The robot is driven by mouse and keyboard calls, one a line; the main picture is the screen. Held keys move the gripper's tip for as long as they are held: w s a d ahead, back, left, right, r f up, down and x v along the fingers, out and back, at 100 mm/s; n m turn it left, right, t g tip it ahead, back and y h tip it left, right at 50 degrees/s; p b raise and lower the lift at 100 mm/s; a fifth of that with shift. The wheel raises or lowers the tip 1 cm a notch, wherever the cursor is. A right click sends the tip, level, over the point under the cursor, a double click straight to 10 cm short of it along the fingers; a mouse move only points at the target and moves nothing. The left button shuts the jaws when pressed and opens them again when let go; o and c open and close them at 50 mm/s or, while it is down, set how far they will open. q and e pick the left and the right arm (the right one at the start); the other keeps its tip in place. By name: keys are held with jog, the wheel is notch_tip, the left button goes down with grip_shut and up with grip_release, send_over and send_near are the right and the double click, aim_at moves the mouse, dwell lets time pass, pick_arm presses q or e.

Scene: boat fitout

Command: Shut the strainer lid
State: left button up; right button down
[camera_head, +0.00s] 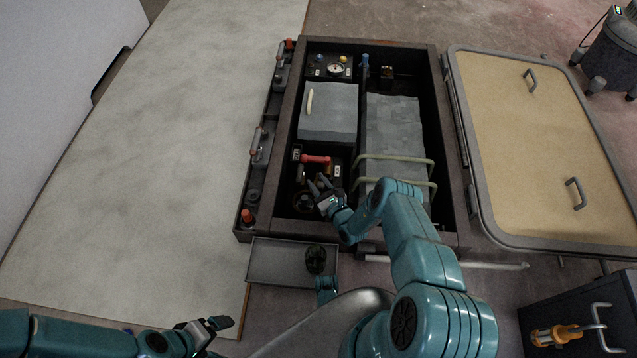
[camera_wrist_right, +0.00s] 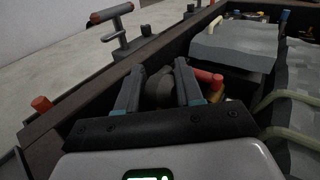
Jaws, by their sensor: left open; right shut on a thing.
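The strainer (camera_head: 303,203) is a dark round fitting in the lower left compartment of the open box, partly hidden by my right gripper. My right gripper (camera_head: 319,185) is over that compartment. In the right wrist view its fingers stand on both sides of a dark rounded piece, which looks like the strainer lid (camera_wrist_right: 159,88), and it is shut on it. How far the lid is turned or seated cannot be told. My left gripper (camera_head: 222,323) is open and empty at the lower left, outside the box and away from the strainer.
A red-handled valve (camera_head: 316,159) sits just behind the strainer. A grey tray (camera_head: 262,262) in front of the box holds a dark part (camera_head: 316,260). A tan hatch panel (camera_head: 525,135) lies at the right.

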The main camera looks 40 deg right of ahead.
jog(key=shift+c, duration=2.1)
grip_release()
jog(key=shift+s+a+f, duration=0.15)
jog(key=shift+f, duration=0.2)
jog(key=shift+s+a+f, duration=0.1)
jog(key=shift+f, duration=0.25)
jog(key=shift+w+r, duration=0.1)
jog(key=shift+r, duration=0.15)
jog(key=s+p, duration=0.1)
jog(key=s, duration=0.4)
jog(key=s+r+p, duration=0.1)
jog(key=s+p, duration=0.1)
jog(key=s, duration=0.3)
jog(key=s+a+p, duration=0.1)
jog(key=s+p, duration=0.1)
jog(key=s, duration=0.3)
jog(key=shift+s+r, duration=0.15)
jog(key=shift+s, duration=0.5)
